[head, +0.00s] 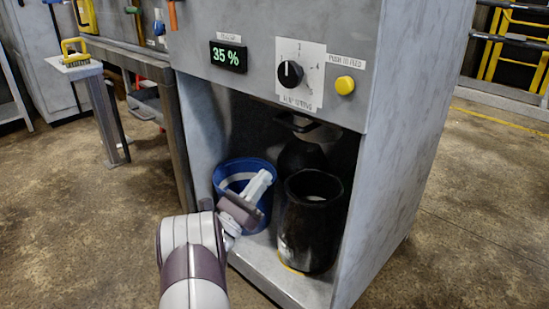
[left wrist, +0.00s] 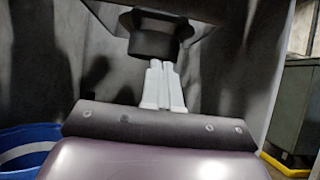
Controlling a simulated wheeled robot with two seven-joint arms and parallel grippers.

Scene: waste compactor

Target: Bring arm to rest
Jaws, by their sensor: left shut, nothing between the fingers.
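My left arm comes in from the bottom of the head view. Its gripper (head: 259,186) is in the open lower bay of the grey compactor (head: 300,90), in front of the blue bucket (head: 228,170). The white fingers are together with nothing between them. In the left wrist view the shut fingers (left wrist: 162,85) point toward a dark round outlet (left wrist: 155,38) under the machine. A black cylindrical container (head: 308,225) stands just right of the gripper in the head view. My right gripper is in neither view.
The compactor's side walls and floor plate (head: 285,278) bound the bay. Its front has a 35% display (head: 228,57), a black dial (head: 290,74) and a yellow button (head: 345,85). A small stand (head: 102,110) is at the left. The floor in front is clear.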

